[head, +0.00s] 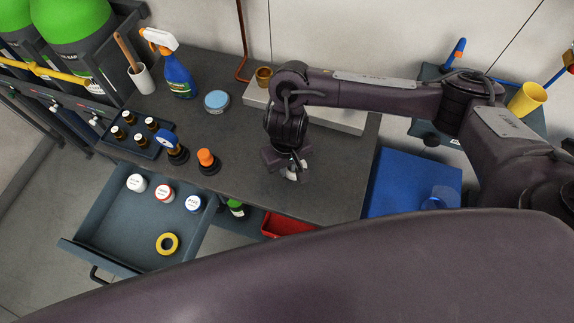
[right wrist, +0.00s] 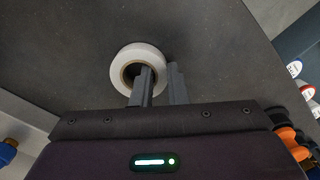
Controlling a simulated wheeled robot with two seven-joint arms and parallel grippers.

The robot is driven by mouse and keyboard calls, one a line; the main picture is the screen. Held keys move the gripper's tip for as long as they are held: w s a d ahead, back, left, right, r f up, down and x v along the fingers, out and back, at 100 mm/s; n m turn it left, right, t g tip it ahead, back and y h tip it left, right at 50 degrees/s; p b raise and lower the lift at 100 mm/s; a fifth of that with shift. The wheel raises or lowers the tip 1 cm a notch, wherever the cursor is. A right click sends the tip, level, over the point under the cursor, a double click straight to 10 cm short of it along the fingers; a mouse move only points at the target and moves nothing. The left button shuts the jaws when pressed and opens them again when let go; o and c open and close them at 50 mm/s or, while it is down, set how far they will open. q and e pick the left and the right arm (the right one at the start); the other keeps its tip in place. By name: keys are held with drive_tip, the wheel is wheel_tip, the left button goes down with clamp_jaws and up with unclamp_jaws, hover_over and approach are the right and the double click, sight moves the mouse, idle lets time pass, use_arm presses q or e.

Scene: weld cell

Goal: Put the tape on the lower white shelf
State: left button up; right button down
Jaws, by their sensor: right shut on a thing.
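A white roll of tape (right wrist: 121,67) is in my right gripper (right wrist: 160,82), above the dark bench top. One finger passes through the tape's hole and the other is outside, so the jaws are shut on the ring's wall. In the head view the right gripper (head: 290,170) points down over the bench's right part, with the white tape (head: 292,176) partly hidden below it. A low white shelf (head: 347,122) stands along the back of the bench, partly covered by my right arm. My left gripper is not in view.
An open drawer (head: 135,228) holds several white jars and a yellow tape roll (head: 167,243). A spray bottle (head: 177,75), a light blue tin (head: 217,100) and an orange-capped bottle (head: 207,160) stand on the bench. A brass cup (head: 264,76) is at the shelf's left end.

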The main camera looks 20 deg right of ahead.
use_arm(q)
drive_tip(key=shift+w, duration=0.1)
use_arm(e)
drive_tip(key=c, duration=1.4)
unclamp_jaws()
drive_tip(key=shift+f, duration=0.15)
drive_tip(key=shift+c, duration=0.2)
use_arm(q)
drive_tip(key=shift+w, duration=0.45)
